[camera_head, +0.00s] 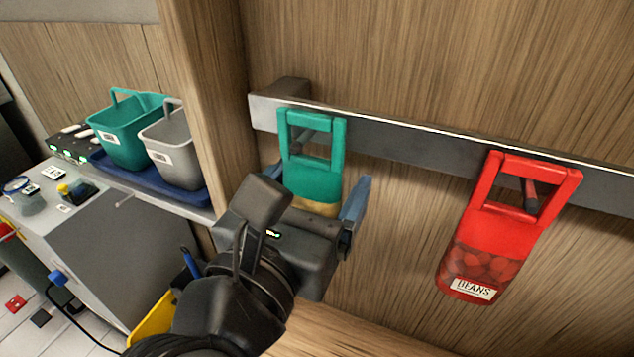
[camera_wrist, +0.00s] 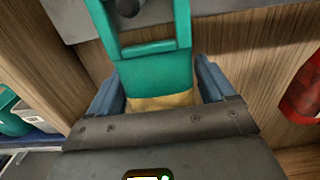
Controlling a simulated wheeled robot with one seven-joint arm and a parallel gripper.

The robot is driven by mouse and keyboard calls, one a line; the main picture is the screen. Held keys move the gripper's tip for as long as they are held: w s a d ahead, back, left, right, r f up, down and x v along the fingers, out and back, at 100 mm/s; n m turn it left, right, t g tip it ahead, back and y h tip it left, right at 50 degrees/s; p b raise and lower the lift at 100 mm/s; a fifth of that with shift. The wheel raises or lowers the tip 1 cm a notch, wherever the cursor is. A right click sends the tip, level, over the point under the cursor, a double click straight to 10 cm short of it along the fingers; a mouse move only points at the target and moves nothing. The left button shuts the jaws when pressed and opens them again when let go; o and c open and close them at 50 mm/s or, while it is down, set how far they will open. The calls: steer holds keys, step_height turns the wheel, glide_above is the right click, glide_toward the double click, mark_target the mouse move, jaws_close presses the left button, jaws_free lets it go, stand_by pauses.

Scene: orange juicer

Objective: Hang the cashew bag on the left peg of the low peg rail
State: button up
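The green bag (camera_head: 315,182) with tan contents, taken as the cashew bag, hangs upright at the left end of the grey peg rail (camera_head: 400,145). The left peg (camera_head: 302,143) shows through its handle opening. It also fills the middle of the wrist view (camera_wrist: 155,75), with the dark peg end (camera_wrist: 127,8) inside the handle. My gripper (camera_head: 312,195) is open, with its blue fingers on either side of the bag's lower part; small gaps show beside the bag. The bag's bottom and any label are hidden behind my gripper.
A red bag labelled BEANS (camera_head: 480,245) hangs on a peg to the right. A green bin (camera_head: 125,135) and a grey bin (camera_head: 175,150) stand in a blue tray at left. A wooden upright (camera_head: 205,70) stands left of the rail. Bare panel lies between the bags.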

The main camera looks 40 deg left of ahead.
steer(key=shift+o, duration=1.2)
steer(key=shift+s, duration=0.1)
steer(key=b+v, duration=0.2)
steer(key=v, duration=0.5)
steer(key=shift+s, duration=0.35)
